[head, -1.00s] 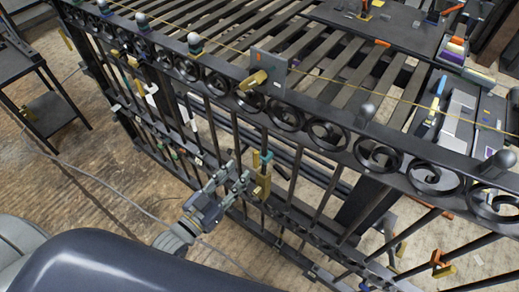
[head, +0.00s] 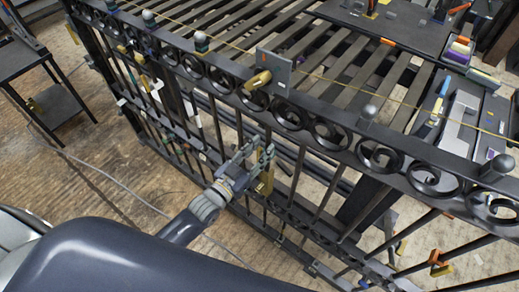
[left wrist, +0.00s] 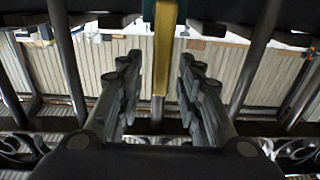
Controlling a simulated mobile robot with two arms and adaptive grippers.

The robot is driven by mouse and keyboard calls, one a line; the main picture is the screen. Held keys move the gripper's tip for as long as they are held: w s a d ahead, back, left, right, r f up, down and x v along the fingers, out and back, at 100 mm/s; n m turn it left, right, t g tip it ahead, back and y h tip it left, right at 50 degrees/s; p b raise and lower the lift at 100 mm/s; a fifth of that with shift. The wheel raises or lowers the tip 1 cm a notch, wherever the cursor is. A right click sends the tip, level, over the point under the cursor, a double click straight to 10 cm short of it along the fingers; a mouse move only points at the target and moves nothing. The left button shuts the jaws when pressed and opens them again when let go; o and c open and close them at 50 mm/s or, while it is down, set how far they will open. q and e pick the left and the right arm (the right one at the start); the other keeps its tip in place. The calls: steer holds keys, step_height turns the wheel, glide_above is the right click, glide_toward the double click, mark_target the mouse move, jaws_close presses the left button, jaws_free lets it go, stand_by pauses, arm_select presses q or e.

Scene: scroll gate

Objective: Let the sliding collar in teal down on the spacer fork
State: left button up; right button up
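The teal sliding collar (left wrist: 182,11) shows at the top edge of the left wrist view, partly behind the yellow spacer fork (left wrist: 163,50) and cut off by the frame. I cannot tell whether they touch. In the head view the fork (head: 265,185) sits on a gate bar, and my fingers mostly cover the collar. My left gripper (head: 258,152) is at the bars by the collar and fork. Its fingers are apart, one on each side of the fork's line in the left wrist view (left wrist: 160,95), and hold nothing. My right gripper is not in view.
Dark gate bars (left wrist: 68,60) stand close on both sides of my left gripper. A scroll rail (head: 290,115) runs above, with a grey plate and brass piece (head: 258,80) on it. A small dark side table (head: 55,105) stands at the left.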

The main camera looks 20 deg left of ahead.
arm_select(q)
jaws_close()
steer(key=shift+a, duration=0.1)
steer(key=w+a+f+n+b, duration=0.2)
steer(key=a+f+n+b, duration=0.3)
steer(key=n, duration=1.1)
steer(key=shift+a+b, duration=0.35)
steer(key=shift+b, duration=0.8)
steer(key=shift+w+f, duration=0.1)
